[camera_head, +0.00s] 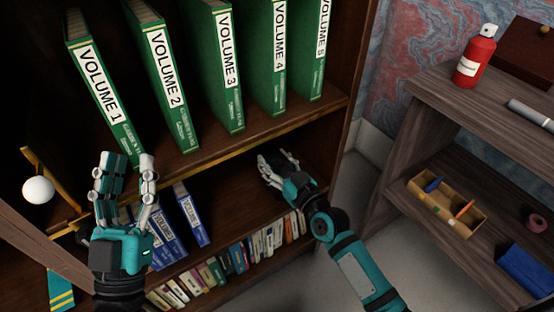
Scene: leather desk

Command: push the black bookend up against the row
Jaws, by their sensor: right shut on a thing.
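A row of blue books (190,214) stands on the middle shelf, partly hidden behind my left gripper. My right gripper (268,168) reaches into the same shelf bay from the right, well to the right of the blue books. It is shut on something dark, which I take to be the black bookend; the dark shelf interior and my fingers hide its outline. A stretch of bare shelf lies between it and the row. My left gripper (126,176) is open and empty, its fingers pointing up in front of the shelf edge, below the green Volume 1 (95,90).
Several large green volumes (226,70) stand on the shelf above. Small books (240,258) fill the shelf below. A white ball (38,190) is at the left. At the right, a wooden unit holds a red bottle (475,57) and an open box (447,208).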

